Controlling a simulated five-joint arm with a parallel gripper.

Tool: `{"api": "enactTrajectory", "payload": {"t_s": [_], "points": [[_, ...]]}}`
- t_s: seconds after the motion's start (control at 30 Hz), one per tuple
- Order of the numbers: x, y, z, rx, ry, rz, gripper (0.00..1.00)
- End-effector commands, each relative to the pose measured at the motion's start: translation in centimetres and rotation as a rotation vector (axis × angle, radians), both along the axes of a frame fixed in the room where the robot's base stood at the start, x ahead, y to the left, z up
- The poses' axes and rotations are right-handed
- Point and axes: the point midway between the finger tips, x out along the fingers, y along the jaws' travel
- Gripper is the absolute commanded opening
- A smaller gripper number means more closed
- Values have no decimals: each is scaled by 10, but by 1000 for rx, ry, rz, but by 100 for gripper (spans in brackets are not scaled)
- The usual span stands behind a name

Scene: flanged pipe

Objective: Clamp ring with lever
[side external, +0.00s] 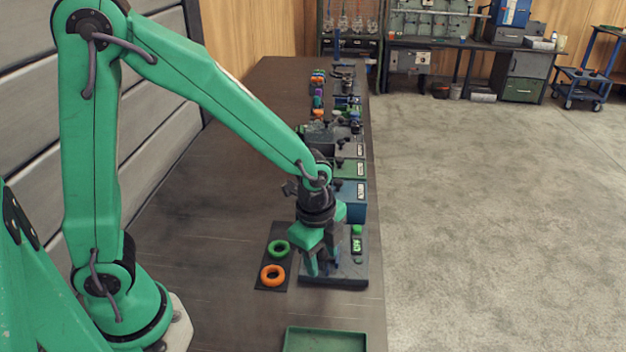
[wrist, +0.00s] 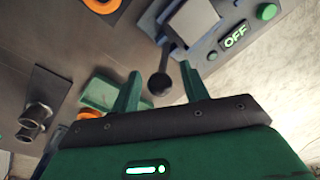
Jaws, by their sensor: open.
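A dark grey fixture (side external: 348,271) stands near the table's right edge in the side view, with a green button and a lit display (side external: 357,245). In the wrist view the display (wrist: 235,35) reads OFF, beside a round green button (wrist: 267,11). A lever with a black ball knob (wrist: 160,84) sticks out from a grey block (wrist: 192,20) on the fixture. My gripper (side external: 323,268) is open, pointing down over the fixture. In the wrist view the knob appears between my open fingers (wrist: 160,80); contact cannot be told. My gripper hides part of the fixture in the side view.
A green ring (side external: 279,248) and an orange ring (side external: 273,275) lie on a dark mat (side external: 264,257) left of the fixture. A green tray (side external: 325,341) is at the front. A blue box (side external: 357,200) and several other units stand behind. The table's left part is clear.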

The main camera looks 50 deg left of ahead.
Motion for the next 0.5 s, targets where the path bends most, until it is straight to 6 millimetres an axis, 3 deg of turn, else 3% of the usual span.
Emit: {"api": "enactTrajectory", "payload": {"t_s": [0.03,0.23,0.5], "points": [[0,0,0,0,0,0,41],[0,0,0,0,0,0,2],[3,2,1,4,13,3,0]]}}
